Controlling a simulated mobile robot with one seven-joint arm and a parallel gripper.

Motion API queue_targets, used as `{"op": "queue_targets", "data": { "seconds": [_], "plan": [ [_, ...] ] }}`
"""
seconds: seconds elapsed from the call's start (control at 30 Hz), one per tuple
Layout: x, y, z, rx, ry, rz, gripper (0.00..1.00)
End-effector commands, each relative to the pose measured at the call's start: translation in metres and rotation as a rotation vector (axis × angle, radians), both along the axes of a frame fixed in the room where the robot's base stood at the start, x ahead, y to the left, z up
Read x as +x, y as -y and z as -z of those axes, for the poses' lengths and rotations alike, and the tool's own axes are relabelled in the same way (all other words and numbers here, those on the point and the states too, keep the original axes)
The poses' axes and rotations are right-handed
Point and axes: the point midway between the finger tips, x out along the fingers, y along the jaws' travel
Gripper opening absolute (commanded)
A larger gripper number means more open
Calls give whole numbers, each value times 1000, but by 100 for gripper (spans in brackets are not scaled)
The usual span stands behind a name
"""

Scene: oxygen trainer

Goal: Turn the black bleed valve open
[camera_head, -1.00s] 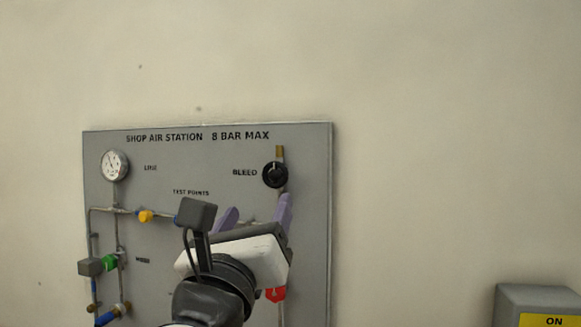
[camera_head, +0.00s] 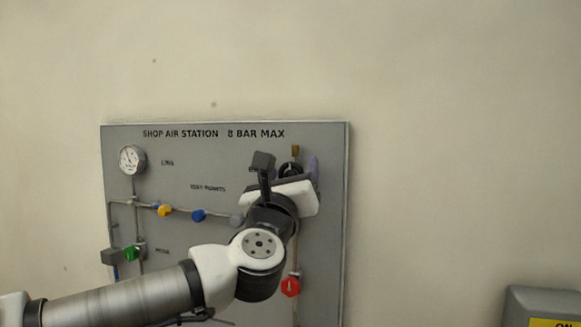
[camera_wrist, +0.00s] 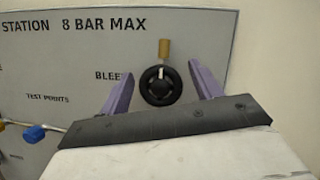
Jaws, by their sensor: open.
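The black bleed valve (camera_wrist: 161,86) is a round knob with a pale pointer mark, below a brass fitting (camera_wrist: 164,49) on the grey panel. In the wrist view it sits between the two purple fingers of my gripper (camera_wrist: 161,88), with space on both sides. My gripper is open and empty. In the head view my gripper (camera_head: 291,166) is in front of the valve, which shows only in part as a dark shape (camera_head: 290,169) between the fingers. The exact depth between fingertips and knob is hard to tell.
The panel (camera_head: 325,220) also carries a gauge (camera_head: 132,159), yellow (camera_head: 165,211), blue (camera_head: 198,216) and green (camera_head: 131,253) knobs, and a red valve (camera_head: 290,287) below my gripper. A grey box with a yellow label (camera_head: 552,323) stands at lower right. Bare wall surrounds the panel.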

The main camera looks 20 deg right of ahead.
Motion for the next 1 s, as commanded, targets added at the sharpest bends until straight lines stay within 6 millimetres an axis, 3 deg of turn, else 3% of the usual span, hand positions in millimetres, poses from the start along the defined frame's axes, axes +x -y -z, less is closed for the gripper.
{"op": "queue_targets", "data": {
  "seconds": [0.27,0.6,1.0],
  "plan": [
    [1,1,0,0,0,0,64],
    [1,1,0,0,0,1,20],
    [0,1,0,-63,-49,2,19]
  ]
}}
